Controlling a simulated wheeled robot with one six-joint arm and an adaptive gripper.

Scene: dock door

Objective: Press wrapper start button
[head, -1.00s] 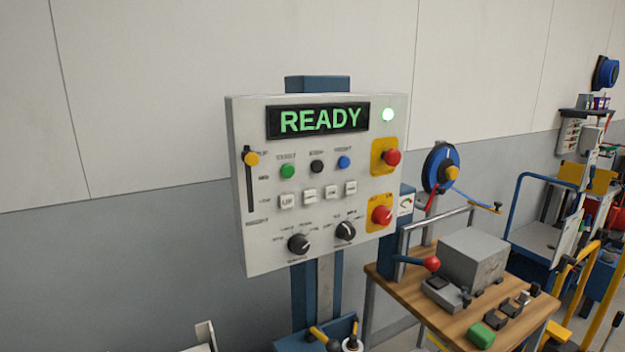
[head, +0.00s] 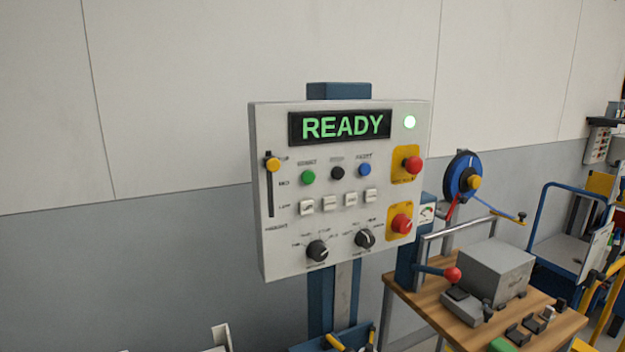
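The wrapper control panel (head: 285,240) is a light grey box on a blue post in the head view. Two red buttons on yellow plates, an upper one (head: 412,165) and a lower one (head: 402,223), are at the right. My gripper is not in view.
A wooden bench (head: 430,308) with a grey box (head: 495,270) and a red-knobbed lever (head: 452,275) stands right of the panel. A blue reel (head: 462,178) is behind it. Blue-framed and yellow equipment stands farther right. The space before the panel looks clear.

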